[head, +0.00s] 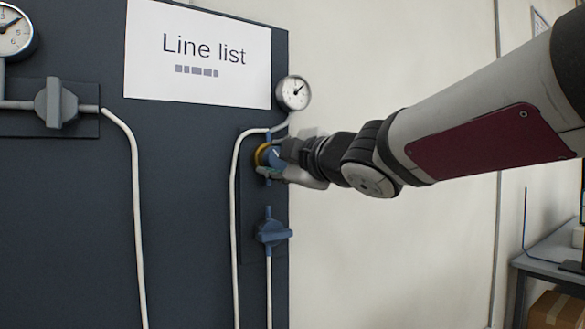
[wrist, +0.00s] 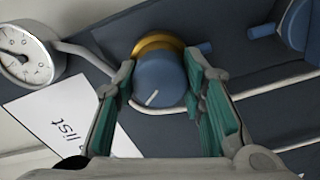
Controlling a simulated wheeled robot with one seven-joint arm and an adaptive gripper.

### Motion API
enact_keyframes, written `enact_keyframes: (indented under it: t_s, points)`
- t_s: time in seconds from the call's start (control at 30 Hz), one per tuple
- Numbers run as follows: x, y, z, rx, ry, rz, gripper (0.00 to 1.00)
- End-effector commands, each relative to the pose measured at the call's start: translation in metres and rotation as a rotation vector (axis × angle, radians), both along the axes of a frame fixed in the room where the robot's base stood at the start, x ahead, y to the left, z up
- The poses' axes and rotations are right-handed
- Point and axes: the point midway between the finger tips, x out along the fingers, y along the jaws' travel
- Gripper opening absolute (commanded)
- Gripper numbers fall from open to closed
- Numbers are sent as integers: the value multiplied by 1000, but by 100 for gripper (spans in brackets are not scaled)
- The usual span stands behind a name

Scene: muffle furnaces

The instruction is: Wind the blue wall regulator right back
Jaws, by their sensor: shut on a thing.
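The blue regulator knob (wrist: 158,80) with a yellow ring (wrist: 158,43) behind it is on the dark wall panel. In the head view the regulator (head: 268,158) is mostly hidden by my gripper (head: 282,160). My gripper (wrist: 160,95) is shut on the blue knob, with a green-padded finger on each side of it. A white mark line shows on the knob's face in the wrist view. A small round gauge (head: 293,93) sits just above the regulator, and it also shows at the left of the wrist view (wrist: 25,60).
A blue valve (head: 272,233) sits on the panel below the regulator. White tubes (head: 235,200) run down the panel. A grey valve (head: 57,102) and another gauge (head: 14,32) are at the far left. A "Line list" sheet (head: 200,85) hangs above. Bare wall (head: 400,250) lies to the right.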

Motion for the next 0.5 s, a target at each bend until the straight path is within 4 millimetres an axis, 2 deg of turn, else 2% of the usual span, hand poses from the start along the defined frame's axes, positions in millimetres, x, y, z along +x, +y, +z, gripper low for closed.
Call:
enact_keyframes:
  t_s: [0.5]
  points:
    - [1,0,-2,-406,-274,-1,9]
